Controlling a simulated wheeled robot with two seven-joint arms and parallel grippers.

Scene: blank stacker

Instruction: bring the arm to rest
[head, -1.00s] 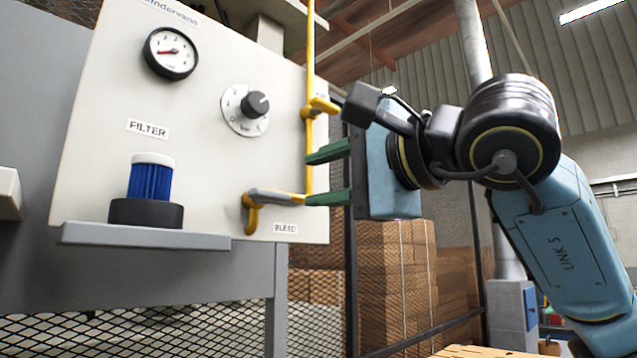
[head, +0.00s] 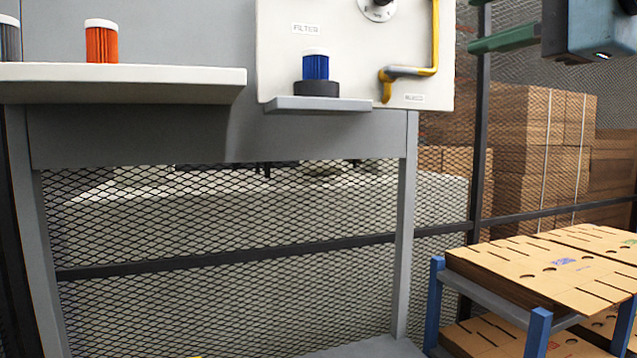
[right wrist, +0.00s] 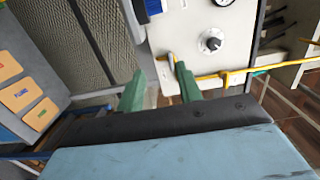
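My right gripper shows at the upper right of the head view, one green finger (head: 507,37) pointing left, clear of the white panel (head: 345,60). In the right wrist view its two green fingers stand apart with nothing held between them (right wrist: 159,72). The bleed lever (head: 408,72), grey and yellow, lies roughly level on the panel's lower right, apart from the gripper. My left gripper is in neither view.
An orange filter (head: 101,43) and a partly cut-off grey one (head: 10,40) stand on a shelf (head: 120,84) at the left. Flat cardboard blanks (head: 560,265) lie on a blue-posted stand at the lower right. Mesh fence and stacked cartons (head: 520,150) are behind.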

